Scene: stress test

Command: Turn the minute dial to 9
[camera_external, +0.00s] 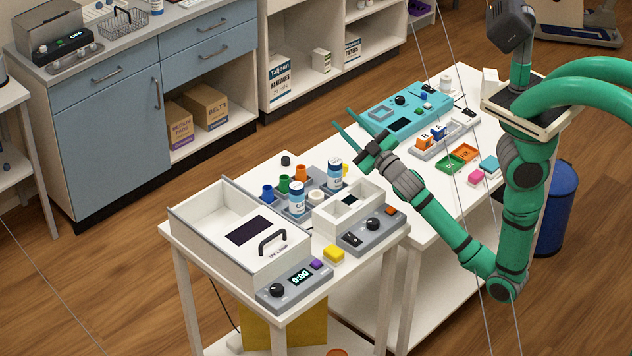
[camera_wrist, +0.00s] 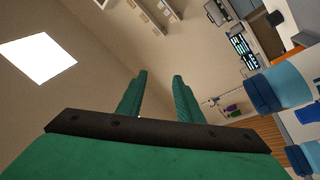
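No minute marks can be read on the dial. My gripper (camera_external: 340,116) is in the air above and behind the bottles, well away from the dial. Its two green fingers (camera_wrist: 160,76) are apart with nothing between them. The wrist view shows ceiling and walls, not the dial.
A second grey device (camera_external: 355,242) with a black knob (camera_external: 373,224) stands to the right. Bottles (camera_external: 297,198) and coloured vials stand behind. A teal device (camera_external: 403,112) sits on the far table.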

